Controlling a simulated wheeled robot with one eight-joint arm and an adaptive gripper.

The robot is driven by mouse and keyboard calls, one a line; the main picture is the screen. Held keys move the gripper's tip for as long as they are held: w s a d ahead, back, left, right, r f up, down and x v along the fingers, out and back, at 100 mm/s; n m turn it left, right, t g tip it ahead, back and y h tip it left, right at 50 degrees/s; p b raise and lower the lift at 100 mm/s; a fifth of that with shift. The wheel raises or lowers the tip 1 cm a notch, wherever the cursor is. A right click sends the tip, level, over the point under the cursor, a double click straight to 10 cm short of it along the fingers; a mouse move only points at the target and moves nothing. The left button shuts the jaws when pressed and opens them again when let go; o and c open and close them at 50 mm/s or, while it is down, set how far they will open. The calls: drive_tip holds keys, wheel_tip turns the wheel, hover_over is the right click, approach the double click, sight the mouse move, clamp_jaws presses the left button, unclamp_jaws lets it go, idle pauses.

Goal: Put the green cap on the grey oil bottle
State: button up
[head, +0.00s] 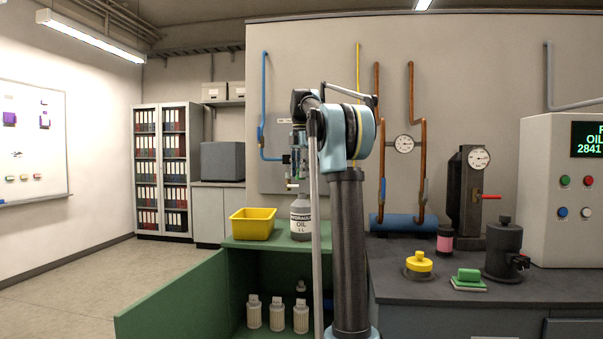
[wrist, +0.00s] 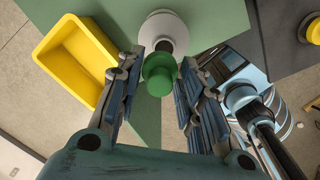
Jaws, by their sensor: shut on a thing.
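The grey oil bottle (head: 301,218) stands upright on the green cabinet top, with a white label reading hydraulic oil. It shows from above in the wrist view (wrist: 171,38). The green cap (wrist: 158,82) is held between the fingers of my gripper (wrist: 159,72), which is shut on it. In the wrist view the cap overlaps the near side of the bottle and hides part of it. In the head view my gripper (head: 293,184) is just above the bottle, and the cap is too small to make out. I cannot tell whether cap and bottle touch.
A yellow bin (head: 253,225) stands left of the bottle on the green cabinet (head: 240,243). Several white bottles (head: 277,314) stand on the shelf below.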

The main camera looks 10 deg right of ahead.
drive_tip(key=shift+d+f, duration=0.2)
drive_tip(key=shift+f, duration=0.9)
drive_tip(key=shift+d+f, duration=0.15)
drive_tip(key=shift+f, duration=1.05)
drive_tip(key=shift+c, duration=0.5)
drive_tip(key=shift+c, duration=0.9)
drive_tip(key=shift+s, duration=0.1)
drive_tip(key=shift+f, duration=1.05)
drive_tip(key=o, duration=1.5)
